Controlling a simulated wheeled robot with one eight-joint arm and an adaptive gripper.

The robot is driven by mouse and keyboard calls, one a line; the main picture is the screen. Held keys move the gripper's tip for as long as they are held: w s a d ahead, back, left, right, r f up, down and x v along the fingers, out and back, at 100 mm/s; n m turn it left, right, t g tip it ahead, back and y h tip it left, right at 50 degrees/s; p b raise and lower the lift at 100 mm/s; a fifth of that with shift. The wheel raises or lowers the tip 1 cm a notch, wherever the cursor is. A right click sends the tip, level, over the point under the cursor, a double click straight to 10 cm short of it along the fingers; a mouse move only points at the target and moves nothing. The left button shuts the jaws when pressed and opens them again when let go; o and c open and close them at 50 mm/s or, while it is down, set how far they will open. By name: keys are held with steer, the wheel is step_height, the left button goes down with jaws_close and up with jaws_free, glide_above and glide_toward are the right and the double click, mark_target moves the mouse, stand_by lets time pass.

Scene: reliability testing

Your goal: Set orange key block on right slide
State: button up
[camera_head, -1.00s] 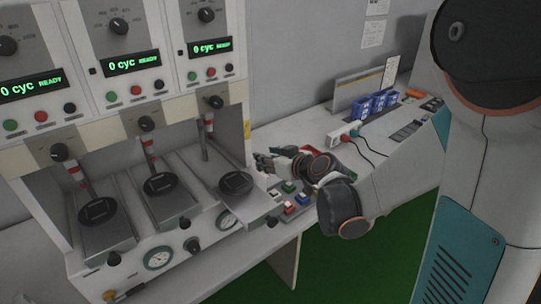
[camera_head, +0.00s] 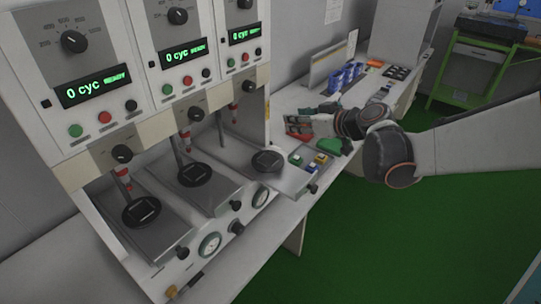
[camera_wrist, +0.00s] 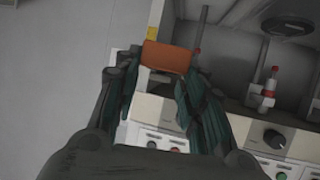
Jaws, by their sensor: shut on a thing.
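The orange key block (camera_wrist: 167,57) is between my gripper's fingers (camera_wrist: 160,78) in the wrist view, near the fingertips. My gripper is shut on it. In the head view my gripper (camera_head: 302,118) is over the bench, behind and to the right of the right slide; I cannot make out the block there. The right slide (camera_head: 268,161) is the rightmost of three grey slides, with a dark round plate on top. The gripper is apart from it. The middle slide (camera_head: 195,174) and left slide (camera_head: 141,212) have similar plates.
The tester housing (camera_head: 160,95) stands above and behind the slides. Small coloured blocks (camera_head: 310,168) lie right of the right slide. Red (camera_head: 298,134) and green (camera_head: 332,146) items are near my gripper. Blue bins (camera_head: 346,76) stand farther back. Green floor lies in front.

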mark_target(272, 162)
steer(key=a+r+n+g+y+p, duration=0.1)
steer(key=a+r+n+g+y, duration=0.15)
steer(key=a+r, duration=0.5)
steer(key=f+b, duration=0.2)
steer(key=f, duration=0.4)
steer(key=f+b, duration=0.2)
steer(key=f, duration=0.5)
steer(key=f+b, duration=0.2)
steer(key=f, duration=0.4)
steer(key=shift+w+a+f, duration=0.1)
steer(key=shift+w+f, duration=0.2)
steer(key=shift+f, duration=0.05)
steer(key=shift+f, duration=0.1)
steer(key=shift+f+b, duration=0.15)
steer(key=shift+b, duration=0.25)
steer(key=o, duration=1.1)
